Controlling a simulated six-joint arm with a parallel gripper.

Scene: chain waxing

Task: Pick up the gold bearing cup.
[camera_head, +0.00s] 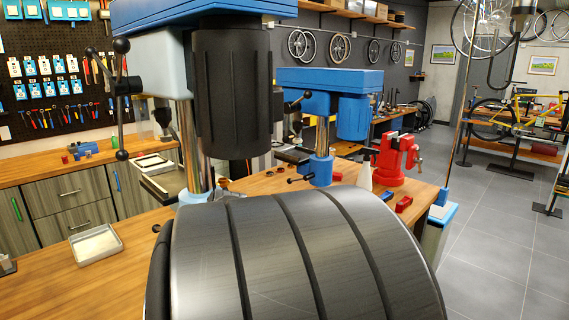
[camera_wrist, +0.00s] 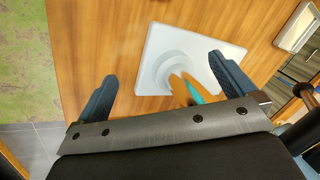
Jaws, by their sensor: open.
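No gold bearing cup can be made out with certainty in either view. In the wrist view, orange-gold pieces (camera_wrist: 180,90) with a teal part show between the fingers, partly hidden by my gripper's body; I cannot tell what they are. They overlap a pale square plate (camera_wrist: 158,35) with a round raised disc on it, on the wooden bench top. My gripper (camera_wrist: 163,68) is open, its two blue-grey fingers spread on either side of the plate, nothing visibly held. In the head view a dark ribbed form hides much of the bench and the gripper does not show.
A shallow tray (camera_head: 74,246) lies on the left of the bench (camera_head: 45,290). Blue drill presses (camera_head: 325,90) stand on the bench, with a red vise (camera_head: 397,158) to their right. Small brownish round parts (camera_head: 222,185) lie by the near press's column. Another pale tray (camera_wrist: 297,28) is at upper right.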

